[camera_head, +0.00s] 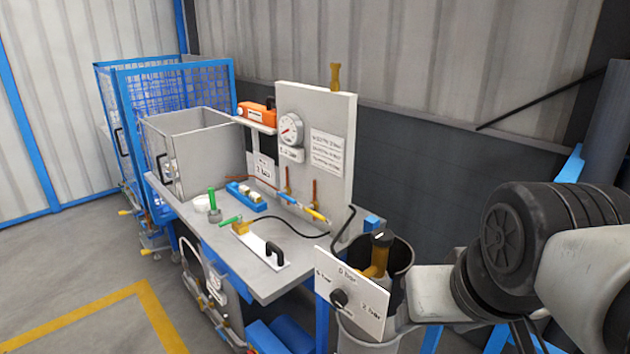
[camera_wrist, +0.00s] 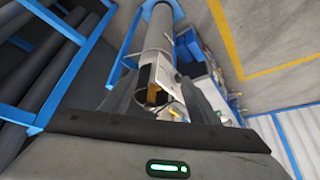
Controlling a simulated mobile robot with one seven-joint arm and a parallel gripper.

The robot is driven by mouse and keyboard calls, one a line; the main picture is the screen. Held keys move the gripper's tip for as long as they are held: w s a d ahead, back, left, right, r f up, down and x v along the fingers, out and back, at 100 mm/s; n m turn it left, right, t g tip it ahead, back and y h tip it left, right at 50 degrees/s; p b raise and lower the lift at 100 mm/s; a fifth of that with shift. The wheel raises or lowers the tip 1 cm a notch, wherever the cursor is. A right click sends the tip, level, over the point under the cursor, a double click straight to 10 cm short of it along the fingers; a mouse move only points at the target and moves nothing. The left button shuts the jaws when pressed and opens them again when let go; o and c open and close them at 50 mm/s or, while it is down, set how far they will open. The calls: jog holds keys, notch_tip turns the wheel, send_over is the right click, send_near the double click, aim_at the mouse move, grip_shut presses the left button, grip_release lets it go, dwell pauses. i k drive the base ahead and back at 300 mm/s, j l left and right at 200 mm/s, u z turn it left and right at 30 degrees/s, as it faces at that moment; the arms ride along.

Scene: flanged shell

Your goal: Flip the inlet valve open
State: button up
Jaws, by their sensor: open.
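I cannot tell for certain which fitting is the inlet valve. A thin pipe line with a yellow-and-blue fitting (camera_head: 318,215) lies at the back of the bench, under the gauge board. Green-handled parts (camera_head: 230,221) lie nearer the front. A brass-coloured part (camera_head: 377,262) with a dark top stands in a grey cylinder at the bench's right end. My gripper (camera_wrist: 160,88) is open, with its dark fingers apart in the wrist view and nothing clearly held. A brass-coloured part shows beyond the fingers, contact unclear. My arm fills the right of the head view.
The bench (camera_head: 215,238) carries a grey box (camera_head: 205,150) at left and a black-handled plate (camera_head: 262,252). A gauge board (camera_head: 315,130) rises behind. A white bar-marked panel with a knob (camera_head: 338,299) stands at the right end. Open floor (camera_head: 60,290) lies at left.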

aim_at(282, 194)
jog(key=i+j+z, duration=0.2)
jog(key=j, duration=0.45)
jog(key=j+z, duration=0.2)
jog(key=j, duration=0.45)
jog(key=i+j+z, duration=0.1)
jog(key=j, duration=0.3)
jog(key=i+j+z, duration=0.15)
jog(key=j, duration=0.3)
jog(key=i+j+z, duration=0.1)
jog(key=j, duration=0.3)
